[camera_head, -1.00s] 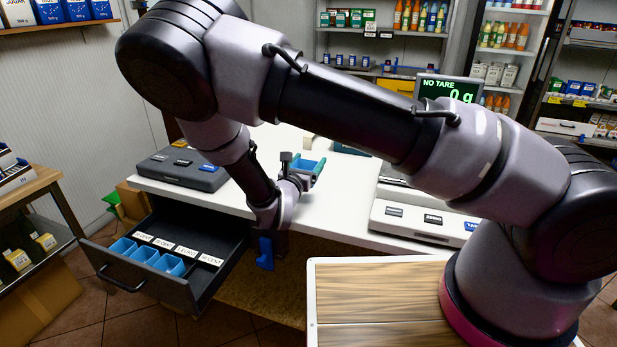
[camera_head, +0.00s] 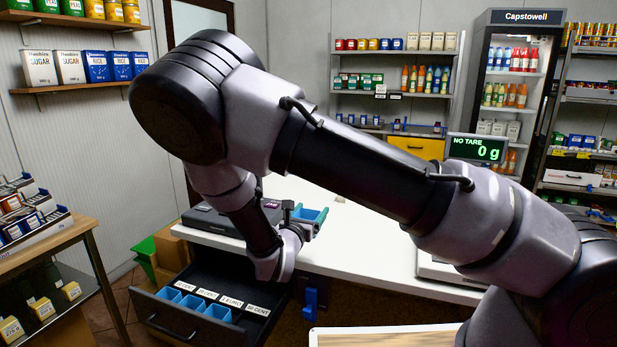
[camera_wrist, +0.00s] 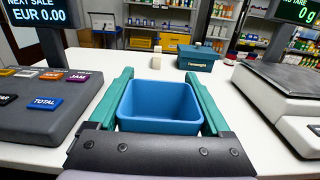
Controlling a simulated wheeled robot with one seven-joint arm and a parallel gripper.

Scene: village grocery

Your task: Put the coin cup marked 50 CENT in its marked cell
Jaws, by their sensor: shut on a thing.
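My gripper (camera_head: 307,217) is shut on a blue, open-topped coin cup (camera_wrist: 160,108), with a green finger on each side in the wrist view. The cup is upright and looks empty; no marking shows on its visible faces. In the head view it is above the white counter's near edge. The open dark drawer (camera_head: 176,320) is below and to the left. Three blue cups (camera_head: 217,313) stand in its front row. Labels behind the row include 50 CENT (camera_head: 258,310) at the right end, and the cell in front of that label looks empty.
The cash register (camera_wrist: 45,100) stands left of the held cup, and a scale (camera_wrist: 285,95) right. A dark teal box (camera_wrist: 197,57) and a small pale block (camera_wrist: 157,58) are farther back on the counter (camera_head: 370,245). A blue object (camera_head: 310,300) hangs below its edge.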

